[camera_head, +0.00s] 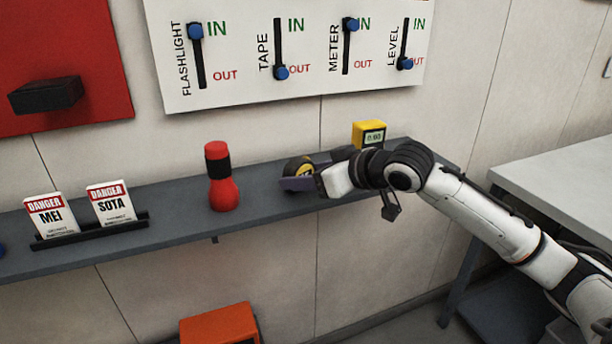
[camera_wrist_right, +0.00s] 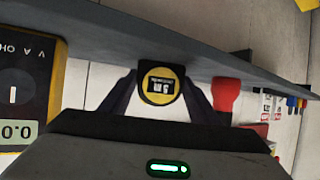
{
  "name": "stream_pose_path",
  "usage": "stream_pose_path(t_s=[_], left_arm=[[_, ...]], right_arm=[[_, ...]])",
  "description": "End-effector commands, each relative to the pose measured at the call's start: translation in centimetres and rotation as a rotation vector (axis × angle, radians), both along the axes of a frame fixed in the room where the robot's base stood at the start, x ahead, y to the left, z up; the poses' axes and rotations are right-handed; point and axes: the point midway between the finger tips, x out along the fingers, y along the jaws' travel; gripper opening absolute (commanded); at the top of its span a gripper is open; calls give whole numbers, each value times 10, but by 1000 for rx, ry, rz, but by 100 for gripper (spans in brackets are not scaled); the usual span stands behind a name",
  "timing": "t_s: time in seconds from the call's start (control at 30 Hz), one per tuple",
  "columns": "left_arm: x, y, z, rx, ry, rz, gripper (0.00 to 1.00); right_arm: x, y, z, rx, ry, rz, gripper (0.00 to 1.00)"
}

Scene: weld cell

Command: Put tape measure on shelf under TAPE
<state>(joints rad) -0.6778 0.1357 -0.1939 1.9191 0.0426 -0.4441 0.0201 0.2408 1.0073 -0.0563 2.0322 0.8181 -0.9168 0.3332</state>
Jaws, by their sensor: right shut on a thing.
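The tape measure (camera_head: 299,167), black with a yellow face, is at the grey shelf (camera_head: 262,192) under the TAPE label (camera_head: 263,53). My right gripper (camera_head: 298,180) is shut on it. In the right wrist view the tape measure (camera_wrist_right: 161,86) sits between the two dark fingers (camera_wrist_right: 160,95). I cannot tell whether its underside touches the shelf. The TAPE slider (camera_head: 281,73) is down at OUT. My left gripper is not in view.
A red flashlight (camera_head: 220,178) stands to the left of the tape measure, and a yellow meter (camera_head: 369,134) stands behind my right wrist. Two DANGER tags (camera_head: 112,203) stand in a black rack further left. A white table (camera_head: 565,170) is at the right.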

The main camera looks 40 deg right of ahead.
Motion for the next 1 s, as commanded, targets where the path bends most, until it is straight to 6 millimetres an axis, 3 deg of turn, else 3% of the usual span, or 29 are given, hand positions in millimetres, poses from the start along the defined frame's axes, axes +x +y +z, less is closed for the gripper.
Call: stream_pose_path(t_s=[0.07, 0.1, 0.2, 0.57, 1.0], left_arm=[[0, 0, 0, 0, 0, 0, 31], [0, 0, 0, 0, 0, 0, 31], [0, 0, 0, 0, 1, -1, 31], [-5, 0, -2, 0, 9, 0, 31], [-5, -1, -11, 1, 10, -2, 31]], right_arm=[[0, 0, 0, 1, -3, 0, 26], [0, 0, -2, 0, 1, 0, 57], [0, 0, -1, 0, 0, 0, 74], [-1, 0, 1, 0, 0, 0, 75], [-54, -9, 25, -3, 4, 0, 75]])
